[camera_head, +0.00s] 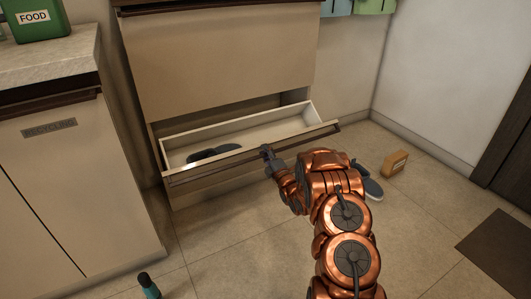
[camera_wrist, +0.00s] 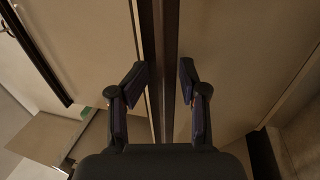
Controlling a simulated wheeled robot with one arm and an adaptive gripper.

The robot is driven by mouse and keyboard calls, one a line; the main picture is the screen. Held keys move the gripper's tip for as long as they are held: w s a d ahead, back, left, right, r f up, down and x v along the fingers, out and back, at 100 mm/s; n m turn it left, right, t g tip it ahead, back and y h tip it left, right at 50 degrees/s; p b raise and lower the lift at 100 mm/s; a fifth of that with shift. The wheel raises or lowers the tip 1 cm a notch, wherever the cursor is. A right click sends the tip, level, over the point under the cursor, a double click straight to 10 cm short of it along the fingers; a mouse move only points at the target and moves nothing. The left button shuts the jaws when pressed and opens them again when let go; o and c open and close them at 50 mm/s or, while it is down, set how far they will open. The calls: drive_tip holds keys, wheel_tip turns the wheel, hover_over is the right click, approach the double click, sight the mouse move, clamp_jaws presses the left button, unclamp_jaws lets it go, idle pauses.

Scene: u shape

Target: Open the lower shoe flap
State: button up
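The lower shoe flap (camera_head: 205,175) of the beige cabinet is tilted outward, its tray (camera_head: 230,127) showing. A dark shoe (camera_head: 215,152) lies inside. A dark brown strip runs along the flap's top edge, and it also shows in the wrist view (camera_wrist: 164,40). My gripper (camera_head: 268,152) is at this strip, right of its middle.
The upper flap (camera_head: 215,60) is closed. A recycling cabinet (camera_head: 70,170) stands close on the left. On the floor are a grey shoe (camera_head: 370,185), a small orange-brown box (camera_head: 395,163), a teal bottle (camera_head: 148,286) and a dark mat (camera_head: 500,245). Floor at the right is mostly free.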

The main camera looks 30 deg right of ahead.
drive_tip(key=v, duration=1.2)
